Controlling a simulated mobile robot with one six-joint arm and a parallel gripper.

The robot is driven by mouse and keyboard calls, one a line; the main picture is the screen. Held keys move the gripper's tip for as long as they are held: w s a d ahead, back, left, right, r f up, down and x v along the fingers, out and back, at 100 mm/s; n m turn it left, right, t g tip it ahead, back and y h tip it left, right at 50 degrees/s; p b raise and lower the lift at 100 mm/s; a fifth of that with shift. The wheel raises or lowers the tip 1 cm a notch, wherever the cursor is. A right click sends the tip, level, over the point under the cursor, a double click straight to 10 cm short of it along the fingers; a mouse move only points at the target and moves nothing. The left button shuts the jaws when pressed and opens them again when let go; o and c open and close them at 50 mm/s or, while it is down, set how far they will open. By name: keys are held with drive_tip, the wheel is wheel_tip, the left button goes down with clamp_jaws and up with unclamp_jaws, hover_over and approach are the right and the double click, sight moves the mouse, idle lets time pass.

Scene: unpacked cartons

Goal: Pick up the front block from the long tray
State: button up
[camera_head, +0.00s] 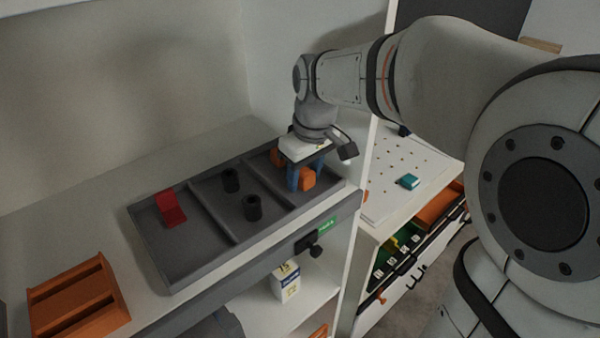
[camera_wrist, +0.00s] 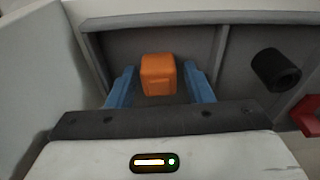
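The long dark grey tray (camera_head: 185,270) lies on the shelf and has three compartments. The front orange block (camera_head: 307,179) sits in its right compartment. A second orange block (camera_head: 277,157) is farther back there, partly hidden by my gripper. My gripper (camera_head: 305,180) points down over this compartment, its two blue fingers apart. In the wrist view an orange block (camera_wrist: 158,75), which looks like the front one, shows between the fingertips (camera_wrist: 160,88), with a narrow gap on each side. Whether the fingertips are level with it is hard to tell.
Two black cylinders (camera_head: 252,207) (camera_head: 231,180) stand in the middle compartment, and a red piece (camera_head: 171,208) is in the left one. Tray walls and dividers surround my gripper. An orange rack (camera_head: 80,298) stands at left. A white pegboard (camera_head: 385,180) is at right.

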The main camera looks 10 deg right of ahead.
drive_tip(key=c, duration=0.8)
drive_tip(key=shift+r, duration=0.1)
